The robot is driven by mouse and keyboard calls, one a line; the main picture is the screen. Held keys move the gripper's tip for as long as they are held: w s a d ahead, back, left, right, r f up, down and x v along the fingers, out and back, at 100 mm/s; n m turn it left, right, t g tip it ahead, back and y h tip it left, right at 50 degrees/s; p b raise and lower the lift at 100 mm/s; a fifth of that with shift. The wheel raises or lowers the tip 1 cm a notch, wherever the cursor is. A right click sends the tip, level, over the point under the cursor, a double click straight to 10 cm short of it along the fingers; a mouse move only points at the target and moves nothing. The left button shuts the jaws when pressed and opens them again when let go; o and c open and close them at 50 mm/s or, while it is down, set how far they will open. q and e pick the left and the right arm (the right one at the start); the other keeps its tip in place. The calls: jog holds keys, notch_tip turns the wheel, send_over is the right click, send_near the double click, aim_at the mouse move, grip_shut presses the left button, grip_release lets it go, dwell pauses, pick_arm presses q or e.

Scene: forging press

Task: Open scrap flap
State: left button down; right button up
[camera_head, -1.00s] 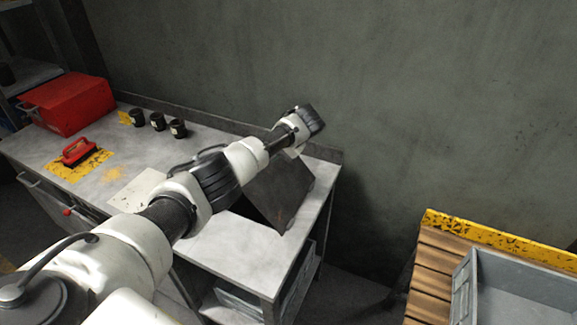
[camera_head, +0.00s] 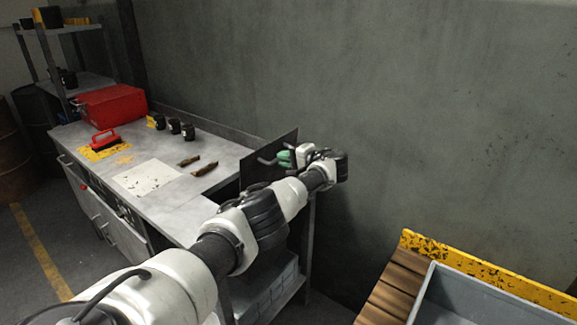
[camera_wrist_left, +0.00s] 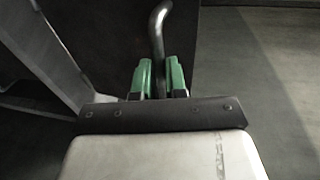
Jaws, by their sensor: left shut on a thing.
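The scrap flap (camera_head: 270,143) is a dark flat panel standing steeply raised at the right end of the grey workbench. Its bent dark bar handle (camera_head: 266,160) sticks out on the near face. My left gripper (camera_head: 286,157) has green fingertips and is shut on this handle. In the left wrist view, the fingertips (camera_wrist_left: 159,78) stand on both sides of the handle (camera_wrist_left: 157,32). A dark opening (camera_head: 228,188) shows in the bench top left of the flap, partly hidden by my left arm. My right gripper is out of view.
The workbench (camera_head: 215,148) bears two brown pieces (camera_head: 188,160), a pale sheet (camera_head: 147,178), three dark cups (camera_head: 174,125), a red-handled brush (camera_head: 105,141) and a red toolbox (camera_head: 110,105). A grey crate (camera_head: 430,292) sits on a slatted surface at lower right.

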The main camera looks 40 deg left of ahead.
pick_arm(q)
jog(key=d, duration=0.1)
jog(key=d+f, duration=0.1)
jog(key=d, duration=0.1)
jog(key=shift+f, duration=0.3)
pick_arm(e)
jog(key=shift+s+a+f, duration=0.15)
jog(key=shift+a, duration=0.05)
pick_arm(q)
jog(key=shift+a, duration=0.1)
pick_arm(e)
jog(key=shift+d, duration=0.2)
pick_arm(q)
jog(key=c, duration=1.5)
grip_release()
jog(key=shift+f, duration=0.1)
jog(key=o, duration=0.3)
jog(key=shift+w+a+f, duration=0.1)
jog(key=shift+w+a, duration=0.05)
jog(key=shift+a, duration=0.05)
jog(key=shift+o, duration=0.2)
jog(key=d+r+b, duration=0.1)
jog(key=d+r, duration=0.1)
jog(key=d, duration=0.8)
jog(key=shift+w+d+r, duration=0.15)
jog(key=shift+w+d, duration=0.1)
jog(key=shift+w, duration=0.05)
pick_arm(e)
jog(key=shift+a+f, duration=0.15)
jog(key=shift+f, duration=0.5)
